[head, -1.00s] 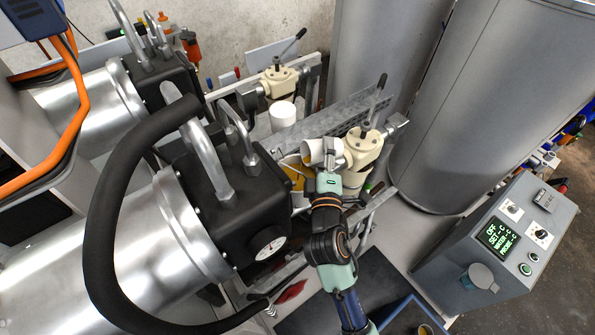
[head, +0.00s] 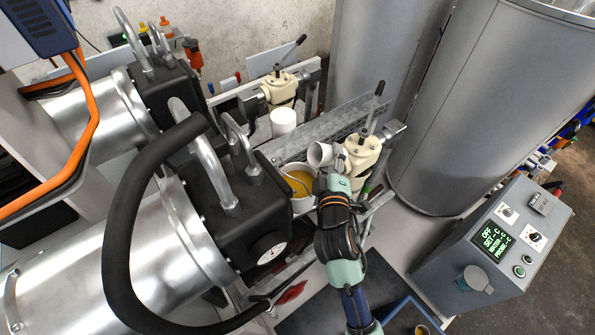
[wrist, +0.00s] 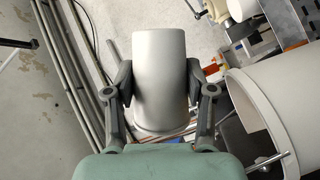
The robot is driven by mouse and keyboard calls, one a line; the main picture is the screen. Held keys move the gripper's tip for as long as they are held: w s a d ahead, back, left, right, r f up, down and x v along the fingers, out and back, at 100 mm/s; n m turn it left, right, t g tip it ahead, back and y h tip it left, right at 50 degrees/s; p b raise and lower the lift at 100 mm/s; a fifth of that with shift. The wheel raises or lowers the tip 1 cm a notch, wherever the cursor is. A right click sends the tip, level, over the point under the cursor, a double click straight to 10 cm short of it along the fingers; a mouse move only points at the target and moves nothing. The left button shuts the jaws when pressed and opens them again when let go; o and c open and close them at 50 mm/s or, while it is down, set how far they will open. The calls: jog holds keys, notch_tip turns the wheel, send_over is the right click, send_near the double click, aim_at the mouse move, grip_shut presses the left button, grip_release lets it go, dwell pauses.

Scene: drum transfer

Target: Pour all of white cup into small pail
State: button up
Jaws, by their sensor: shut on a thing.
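My gripper (wrist: 160,82) is shut on the white cup (wrist: 160,65), with one finger on each side of it in the wrist view. In the head view the cup (head: 319,153) is tipped on its side, its mouth toward the left. It is above and slightly right of the small pail. The small pail (head: 302,204) is pale and holds yellow-orange liquid, partly hidden by my arm. A large pale rim, apparently the pail (wrist: 262,110), is at the right of the wrist view, apart from the cup.
A cream valve body with a lever (head: 362,150) stands close to the right of the cup. A white cylinder (head: 283,122) stands behind. A black pump head with a gauge (head: 232,215) crowds the left. A grey control box (head: 495,245) is at right.

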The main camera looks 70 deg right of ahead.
aim_at(345, 161)
jog(key=shift+f+m+y+p, duration=0.35)
jog(key=shift+m+y+p, duration=0.05)
jog(key=shift+m+p, duration=0.45)
jog(key=shift+r+m+p, duration=0.25)
jog(key=shift+r+p, duration=0.05)
jog(key=shift+p, duration=0.35)
jog(key=s+d+f+m+t+y, duration=0.2)
jog(key=s+d+f+m+y, duration=0.1)
jog(key=f+m, duration=0.4)
jog(key=shift+s+f+y+b, duration=0.2)
jog(key=shift+f+y+b, duration=0.1)
jog(key=shift+f+y, duration=0.45)
notch_tip(345, 161, up, 6)
jog(key=shift+f, duration=0.1)
